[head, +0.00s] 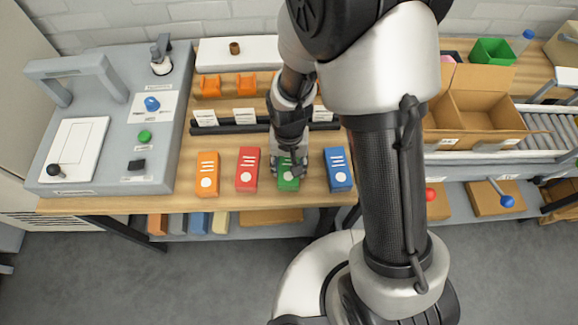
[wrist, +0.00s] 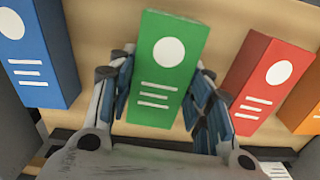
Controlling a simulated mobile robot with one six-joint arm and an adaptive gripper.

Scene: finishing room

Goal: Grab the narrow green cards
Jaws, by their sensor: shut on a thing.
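The green cards (head: 288,184) are a narrow green box with a white circle and white lines, at the front of the wooden table between a red and a blue box. In the wrist view the green box (wrist: 166,70) stands between my fingers, its circle end pointing away. My gripper (head: 290,167) reaches down over it from behind. In the wrist view my gripper (wrist: 160,100) has one finger against each long side of the green box. The fingers hide part of its sides. I cannot tell whether it is lifted off the table.
A red box (head: 247,170) and an orange box (head: 207,174) stand to the left, a blue box (head: 338,169) close on the right. Behind is a dark rack with white labels (head: 245,116). A grey control panel (head: 110,185) stands left, an open cardboard box (head: 480,136) right.

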